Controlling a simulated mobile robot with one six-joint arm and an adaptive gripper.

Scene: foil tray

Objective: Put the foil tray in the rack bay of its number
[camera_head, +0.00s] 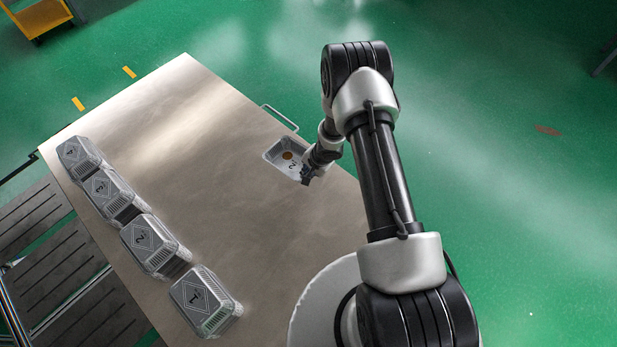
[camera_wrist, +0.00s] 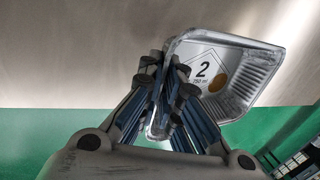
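The foil tray (camera_head: 270,155) is a shallow silver tray near the right edge of the table, open side up. In the wrist view the tray (camera_wrist: 250,62) shows a printed 2 in a diamond and a brown round spot on its floor. My gripper (camera_head: 306,176) is at the tray's near right end. In the wrist view my gripper (camera_wrist: 166,75) has its fingers close together, pinching the tray's left wall. Whether the tray touches the table cannot be told. The bay marked 2 (camera_head: 150,242) is a silver ribbed block with a diamond label.
Similar blocks marked 1 (camera_head: 203,300), 3 (camera_head: 107,191) and apparently 4 (camera_head: 78,157) line the table's left side, with narrow gaps between. The middle of the metal table (camera_head: 190,130) is clear. A handle (camera_head: 281,117) juts from its right edge. Dark slatted panels (camera_head: 75,290) lie lower left.

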